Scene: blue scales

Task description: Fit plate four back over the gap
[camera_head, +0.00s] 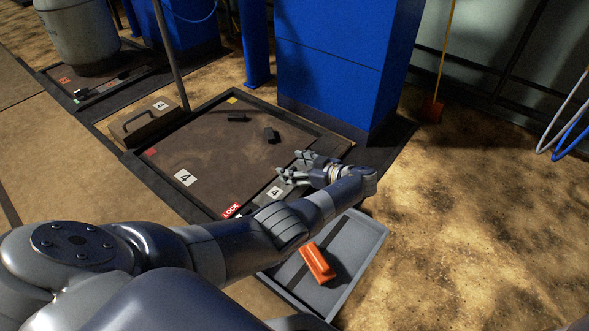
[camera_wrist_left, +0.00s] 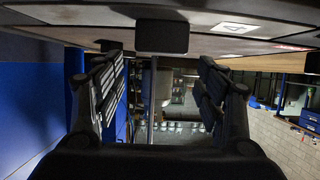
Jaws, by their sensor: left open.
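A panel with a curved handle and a "4" tag (camera_head: 146,118) lies at the deck's left; I cannot tell which piece is plate four. My left gripper (camera_head: 292,166) is open and empty over the deck's right side. In the left wrist view its fingers (camera_wrist_left: 158,80) stand apart below a "4"-marked surface with a dark block (camera_wrist_left: 162,37). My right gripper does not show.
A blue column (camera_head: 340,70) stands behind the deck. A red LOCK label (camera_head: 231,211) is at its near edge. A grey tray (camera_head: 368,245) holding an orange block (camera_head: 318,262) lies in front, near my left arm. Two small dark pieces (camera_head: 269,134) lie on the deck. Dirt ground at right is open.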

